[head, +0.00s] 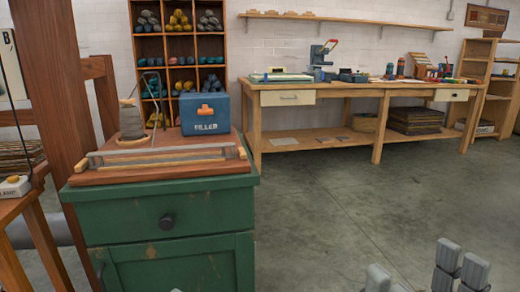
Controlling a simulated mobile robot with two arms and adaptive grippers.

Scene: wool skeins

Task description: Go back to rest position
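My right gripper (420,268) shows at the bottom right, in front of the bare floor. Its grey fingertips stand apart with nothing seen between them, so it looks open and empty. Its palm and the arm behind it are below the picture edge. A tiny grey tip (175,290) at the bottom edge, before the green cabinet, may be part of my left gripper; the rest is out of the picture. Neither gripper visibly touches anything.
A green cabinet (165,222) stands close at left, bearing a blue FILLER box (203,113) and a grey yarn cone (131,120). A wooden workbench (330,92) lines the wall. A yarn shelf (180,46) stands behind. The concrete floor (330,215) is clear.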

